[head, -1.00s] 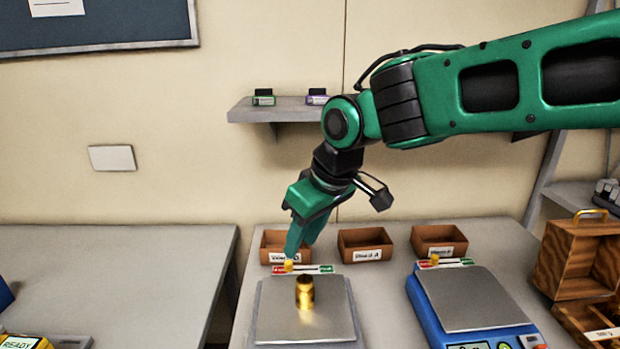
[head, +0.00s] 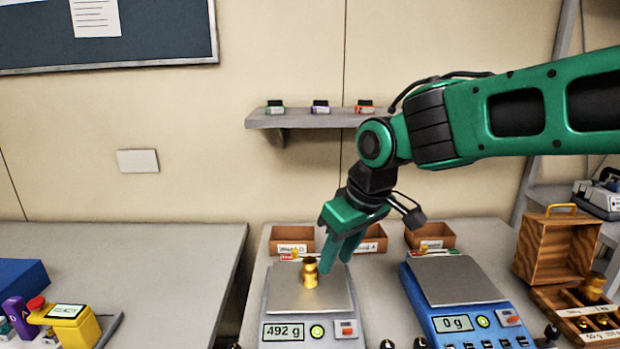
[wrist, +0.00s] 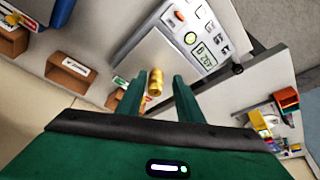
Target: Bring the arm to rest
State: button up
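My gripper (head: 337,262) is open and empty, pointing down above the right rear part of the left scale (head: 276,302). A brass weight (head: 310,272) stands upright on that scale's plate, just left of the fingers in the head view. The scale's display reads 492 g. In the wrist view, both green fingers are spread apart, and the weight (wrist: 155,82) shows in the gap beyond them, apart from both. My arm reaches in from the right, bent down at the wrist.
A blue scale (head: 455,282) reading 0 g stands to the right. Brown bins (head: 291,239) line the table behind. A wooden weight case (head: 545,255) stands open at far right. A wall shelf (head: 300,119) is behind my wrist. The left table has free room.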

jog(key=s+d+f+m+h, duration=0.1)
jog(key=s+d+m, duration=0.15)
jog(key=d, duration=0.85)
jog(key=s+d+f+m+h, duration=0.15)
jog(key=d+m, duration=0.25)
jog(key=d, duration=0.7)
jog(key=s+d+f+m+g, duration=0.1)
jog(key=s+d+f+m, duration=0.2)
jog(key=s+d, duration=0.4)
jog(key=s+d+f+m+g, duration=0.2)
jog(key=s+d+m, duration=0.2)
jog(key=s, duration=0.8)
jog(key=d, duration=0.2)
jog(key=shift+d+f+m, duration=0.35)
jog(key=shift+f, duration=0.05)
